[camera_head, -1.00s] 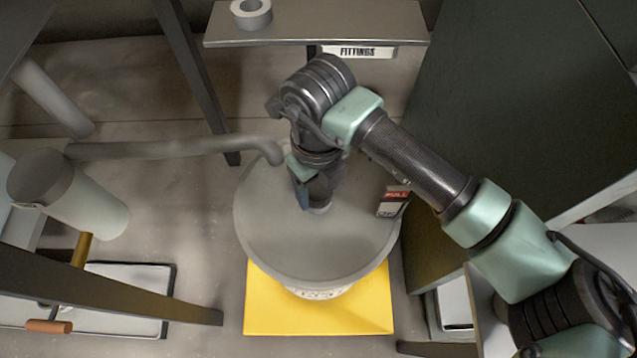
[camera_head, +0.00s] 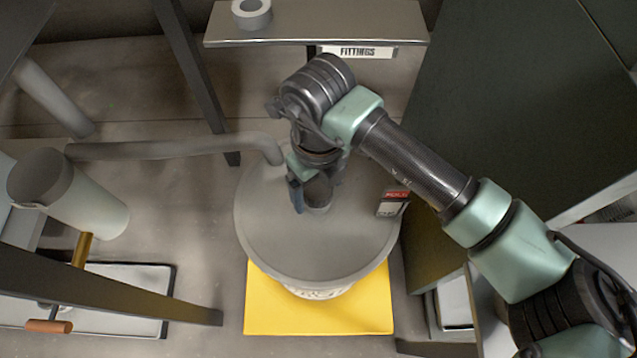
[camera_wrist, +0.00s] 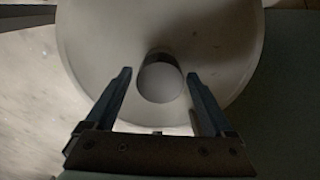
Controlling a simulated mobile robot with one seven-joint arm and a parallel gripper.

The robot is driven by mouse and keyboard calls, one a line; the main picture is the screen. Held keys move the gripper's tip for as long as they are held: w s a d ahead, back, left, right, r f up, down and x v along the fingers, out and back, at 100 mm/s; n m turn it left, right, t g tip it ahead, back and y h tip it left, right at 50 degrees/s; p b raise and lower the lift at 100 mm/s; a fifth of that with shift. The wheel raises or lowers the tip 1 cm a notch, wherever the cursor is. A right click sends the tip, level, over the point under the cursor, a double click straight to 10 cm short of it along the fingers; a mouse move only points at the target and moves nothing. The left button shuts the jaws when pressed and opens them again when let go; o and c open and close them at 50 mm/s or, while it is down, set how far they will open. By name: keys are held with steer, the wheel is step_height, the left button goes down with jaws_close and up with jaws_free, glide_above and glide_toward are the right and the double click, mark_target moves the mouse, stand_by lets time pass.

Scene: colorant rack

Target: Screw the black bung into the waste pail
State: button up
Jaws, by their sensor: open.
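The waste pail (camera_head: 275,245) is a wide round grey pail seen from above, standing on a yellow square. The bung (camera_head: 319,196) is a short dark cylinder upright at the middle of the pail's top. In the wrist view the bung (camera_wrist: 160,82) shows a pale round end face and a dark side. My gripper (camera_head: 311,203) is over the pail at the bung. In the wrist view my gripper (camera_wrist: 159,76) is open, with one blue finger on each side of the bung and a gap to both. How deep the bung sits is hidden.
A curved grey pipe (camera_head: 170,149) reaches to the pail's upper left rim. A label (camera_head: 394,203) is at the pail's right side. A shelf marked FITTINGS (camera_head: 300,24) holds a grey ring (camera_head: 251,13). A dark cabinet (camera_head: 500,110) stands right. A tray (camera_head: 130,290) lies lower left.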

steer(key=n+b, duration=0.1)
steer(key=n, duration=0.2)
steer(key=shift+f+b, duration=0.15)
steer(key=shift+b, duration=0.15)
steer(key=n+b, duration=0.1)
steer(key=n, duration=0.2)
steer(key=shift+n, duration=0.4)
steer(key=c, duration=1.3)
steer(key=m, duration=0.3)
steer(key=shift+r+p, duration=0.2)
steer(key=shift+p, duration=0.2)
steer(key=m, duration=0.4)
steer(key=shift+p, duration=0.35)
steer(key=m+p, duration=0.1)
steer(key=m, duration=0.3)
steer(key=shift+a, duration=0.1)
steer(key=m, duration=0.2)
steer(key=shift+f+m, duration=0.1)
steer(key=shift+m, duration=0.3)
